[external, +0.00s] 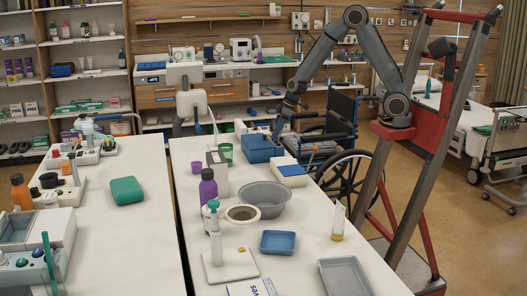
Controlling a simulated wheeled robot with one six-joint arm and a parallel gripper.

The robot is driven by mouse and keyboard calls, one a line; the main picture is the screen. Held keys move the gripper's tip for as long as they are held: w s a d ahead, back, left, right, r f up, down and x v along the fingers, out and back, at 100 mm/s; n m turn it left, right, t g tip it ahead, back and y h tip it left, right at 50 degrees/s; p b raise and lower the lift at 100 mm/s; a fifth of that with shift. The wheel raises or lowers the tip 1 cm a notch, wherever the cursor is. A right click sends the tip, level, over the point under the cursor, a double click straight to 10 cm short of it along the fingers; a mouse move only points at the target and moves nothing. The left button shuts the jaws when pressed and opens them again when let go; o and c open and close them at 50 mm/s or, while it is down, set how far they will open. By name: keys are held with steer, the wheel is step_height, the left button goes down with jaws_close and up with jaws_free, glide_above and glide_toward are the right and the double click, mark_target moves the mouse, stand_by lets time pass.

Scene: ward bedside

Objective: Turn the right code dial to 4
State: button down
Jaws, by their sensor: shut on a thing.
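A blue box (258,155) stands on the far part of the right-hand white table. My arm reaches down to it from the right, and my gripper (275,138) is at the box's right side. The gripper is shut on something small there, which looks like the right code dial. The dial, its numbers and any second dial are too small or hidden behind the gripper to make out.
A blue-and-white box (291,173) stands close in front of the blue box. A grey bowl (265,198), a purple bottle (208,188) and a tape roll (242,213) are nearer. A wheelchair (340,130) stands right of the table, close to my arm.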

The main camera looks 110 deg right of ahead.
steer(key=shift+s+a+r+m+h+p, duration=0.2)
steer(key=shift+m+p, duration=0.5)
steer(key=shift+p, duration=1.3)
steer(key=m+p, duration=0.1)
steer(key=p, duration=0.6)
steer(key=shift+w+r+m+h, duration=0.1)
steer(key=shift+w+m+h, duration=0.1)
steer(key=shift+m+h, duration=0.15)
steer(key=shift+w+m+p, duration=0.1)
steer(key=shift+m+p, duration=0.25)
steer(key=shift+p, duration=0.85)
steer(key=shift+h+p, duration=0.25)
steer(key=shift+p, duration=0.15)
steer(key=shift+w+f+m+g, duration=0.2)
steer(key=shift+m+g, duration=0.2)
steer(key=shift+m, duration=0.3)
steer(key=shift+w+a+m+g+h, duration=0.1)
steer(key=shift+m+g+h, duration=0.25)
steer(key=shift+m, duration=0.75)
steer(key=shift+w+a+m+g+h, duration=0.1)
steer(key=shift+m+g+h, duration=0.2)
steer(key=shift+m, duration=1.1)
steer(key=c, duration=2)
jaws_free()
steer(key=shift+s, duration=0.1)
